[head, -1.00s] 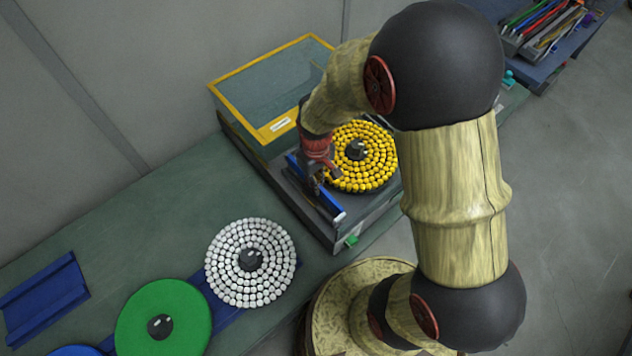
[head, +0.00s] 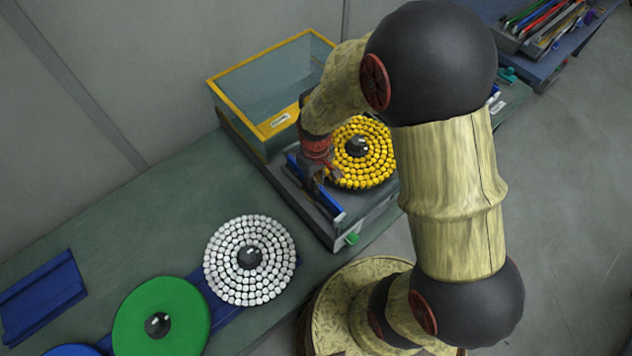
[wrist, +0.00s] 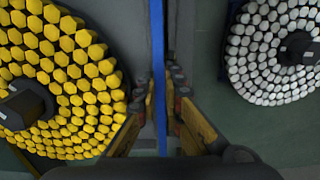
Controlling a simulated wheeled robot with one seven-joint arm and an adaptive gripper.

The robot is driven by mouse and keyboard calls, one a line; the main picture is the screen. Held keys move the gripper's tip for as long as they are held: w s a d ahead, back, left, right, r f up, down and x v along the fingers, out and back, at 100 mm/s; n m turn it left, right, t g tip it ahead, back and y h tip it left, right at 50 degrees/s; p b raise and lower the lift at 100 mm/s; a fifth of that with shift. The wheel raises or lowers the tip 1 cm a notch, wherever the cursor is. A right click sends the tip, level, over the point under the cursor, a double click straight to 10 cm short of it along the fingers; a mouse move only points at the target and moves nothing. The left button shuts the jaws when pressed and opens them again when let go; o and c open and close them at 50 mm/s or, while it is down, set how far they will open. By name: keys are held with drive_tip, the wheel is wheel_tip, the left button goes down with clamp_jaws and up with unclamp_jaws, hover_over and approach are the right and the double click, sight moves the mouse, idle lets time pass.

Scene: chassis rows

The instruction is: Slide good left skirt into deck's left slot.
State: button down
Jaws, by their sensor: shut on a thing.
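The skirt is a long blue strip (head: 327,200) with a pale end, lying along the left side of the grey deck (head: 352,228). It also shows in the wrist view as an upright blue strip (wrist: 158,70) between the fingers. My gripper (head: 318,176) is shut on it, with a finger on each side in the wrist view (wrist: 160,118). The deck carries a disc of yellow studs (head: 362,152), close beside the strip. The slot is hidden under the strip and gripper, so I cannot tell whether the strip is seated in it.
A yellow-framed clear cover (head: 268,85) stands at the deck's back. A white-studded disc (head: 249,258), a green disc (head: 160,312) and a blue channel piece (head: 42,292) lie on the bench to the left. A tool tray (head: 540,32) stands at top right.

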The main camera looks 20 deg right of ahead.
drive_tip(key=c, duration=1.9)
unclamp_jaws()
drive_tip(key=shift+o, duration=0.3)
drive_tip(key=shift+f, duration=0.1)
wheel_tip(320, 180, up, 12)
drive_tip(key=s+r+m+t+b, duration=0.3)
drive_tip(key=s+r+t+b, duration=0.2)
drive_tip(key=s+r, duration=0.6)
drive_tip(key=s+b, duration=0.2)
drive_tip(key=s, duration=0.1)
drive_tip(key=shift+m+t+b, duration=0.3)
drive_tip(key=shift+b, duration=0.05)
drive_tip(key=shift+r, duration=0.1)
